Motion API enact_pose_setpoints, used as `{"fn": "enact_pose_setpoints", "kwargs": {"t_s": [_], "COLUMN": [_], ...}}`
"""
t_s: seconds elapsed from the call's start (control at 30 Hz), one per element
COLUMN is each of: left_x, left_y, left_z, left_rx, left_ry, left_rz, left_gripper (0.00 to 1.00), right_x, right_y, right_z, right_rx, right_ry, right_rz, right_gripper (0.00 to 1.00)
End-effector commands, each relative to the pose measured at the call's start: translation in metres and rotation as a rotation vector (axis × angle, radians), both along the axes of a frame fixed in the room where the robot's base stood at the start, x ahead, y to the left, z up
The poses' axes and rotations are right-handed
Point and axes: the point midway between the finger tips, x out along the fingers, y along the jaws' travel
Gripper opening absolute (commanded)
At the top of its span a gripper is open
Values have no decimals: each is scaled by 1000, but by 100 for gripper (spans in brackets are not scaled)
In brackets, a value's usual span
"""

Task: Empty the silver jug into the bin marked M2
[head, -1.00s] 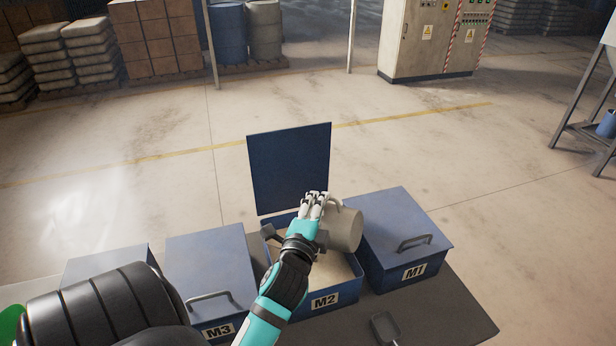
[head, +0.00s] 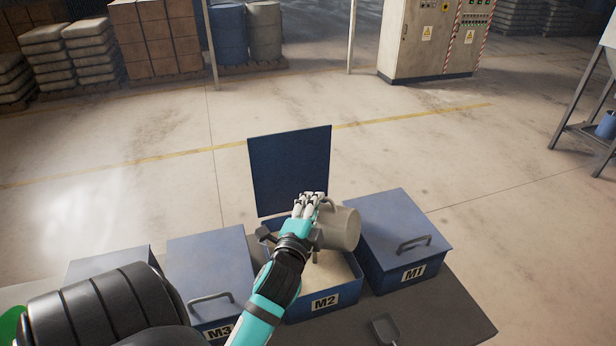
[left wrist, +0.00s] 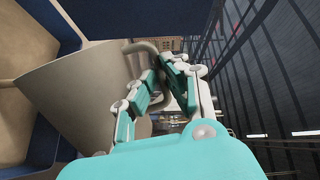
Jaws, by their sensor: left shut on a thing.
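The silver jug (head: 340,229) is tilted on its side above the open bin M2 (head: 325,301). My left gripper (head: 310,206) is shut on the jug's handle. In the left wrist view the jug (left wrist: 75,95) lies beside my left gripper (left wrist: 165,75), with the handle (left wrist: 145,46) between the fingers. Bin M2 holds pale material, and its blue lid (head: 290,170) stands raised behind it. The jug's mouth and inside cannot be seen clearly. My right gripper is not in view.
Closed bin M1 (head: 400,235) stands right of M2, and closed bin M3 (head: 212,265) stands left, both with lid handles. A small scoop (head: 385,328) lies on the dark table (head: 440,312) in front.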

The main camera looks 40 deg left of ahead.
Motion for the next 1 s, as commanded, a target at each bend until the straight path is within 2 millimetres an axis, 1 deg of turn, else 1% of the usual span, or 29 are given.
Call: {"fn": "enact_pose_setpoints", "kwargs": {"t_s": [1.0], "left_x": [-5], "left_y": [14], "left_z": [1], "left_rx": [-84], "left_ry": [-31], "left_rz": [-1], "left_gripper": [0], "right_x": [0], "right_y": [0], "right_z": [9], "right_rx": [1], "right_ry": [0], "right_rz": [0], "right_gripper": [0]}}
